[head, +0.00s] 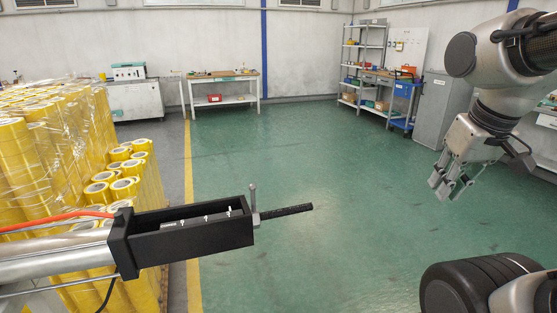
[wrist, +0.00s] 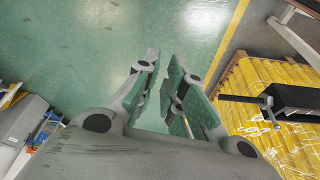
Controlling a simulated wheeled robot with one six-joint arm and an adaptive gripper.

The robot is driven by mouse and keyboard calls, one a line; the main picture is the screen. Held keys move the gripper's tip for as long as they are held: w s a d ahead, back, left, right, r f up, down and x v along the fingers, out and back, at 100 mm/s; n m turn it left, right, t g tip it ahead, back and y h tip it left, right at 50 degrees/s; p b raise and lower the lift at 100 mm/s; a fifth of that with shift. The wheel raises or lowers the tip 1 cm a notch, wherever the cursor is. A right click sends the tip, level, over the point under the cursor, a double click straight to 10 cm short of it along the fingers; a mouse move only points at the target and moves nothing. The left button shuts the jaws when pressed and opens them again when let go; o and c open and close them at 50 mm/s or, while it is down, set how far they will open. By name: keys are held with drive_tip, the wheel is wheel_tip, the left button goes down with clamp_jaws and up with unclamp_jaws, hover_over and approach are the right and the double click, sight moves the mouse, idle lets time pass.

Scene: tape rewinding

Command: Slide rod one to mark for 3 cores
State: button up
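A dark rod (head: 287,211) sticks out to the right from the end of a black open-topped housing (head: 240,231). A thin upright grey pin (head: 253,198) stands where the rod meets the housing. Several small white marks show inside the housing; I cannot read them. My gripper (head: 450,188) hangs in the air well to the right of the rod, pointing down, with its fingers apart and nothing between them. In the wrist view, my open gripper (wrist: 166,62) shows in the middle; the rod (wrist: 238,98) and the housing (wrist: 298,102) are at the right, apart from it.
Yellow tape rolls (head: 125,175) are stacked on the left behind the housing, some under clear wrap. A grey metal tube (head: 60,256) with an orange hose carries the housing. Green floor between the rod and my gripper is clear. Benches and shelves (head: 362,62) stand far back.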

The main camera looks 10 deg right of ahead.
drive_tip(key=w+f+g, duration=0.1)
drive_tip(key=w+f+m+g, duration=0.1)
drive_tip(key=w, duration=0.1)
drive_tip(key=w+d+f+g, duration=0.1)
drive_tip(key=w+f, duration=0.1)
drive_tip(key=shift+m+y, duration=0.4)
clamp_jaws()
drive_tip(key=w+a+f+m+g+y, duration=0.2)
drive_tip(key=w+f+m+g+y, duration=0.15)
drive_tip(key=w+f+m, duration=0.4)
drive_tip(key=w+a+r+m+t+y, duration=0.1)
drive_tip(key=w+a+r+m+y, duration=0.4)
drive_tip(key=w, duration=0.3)
drive_tip(key=a+r+x, duration=0.1)
drive_tip(key=x, duration=1.3)
drive_tip(key=shift+s+a+r+m, duration=0.25)
drive_tip(key=shift+s+r+m, duration=0.05)
drive_tip(key=shift+r+m, duration=0.15)
drive_tip(key=shift+a+h, duration=0.1)
drive_tip(key=shift+h, duration=0.15)
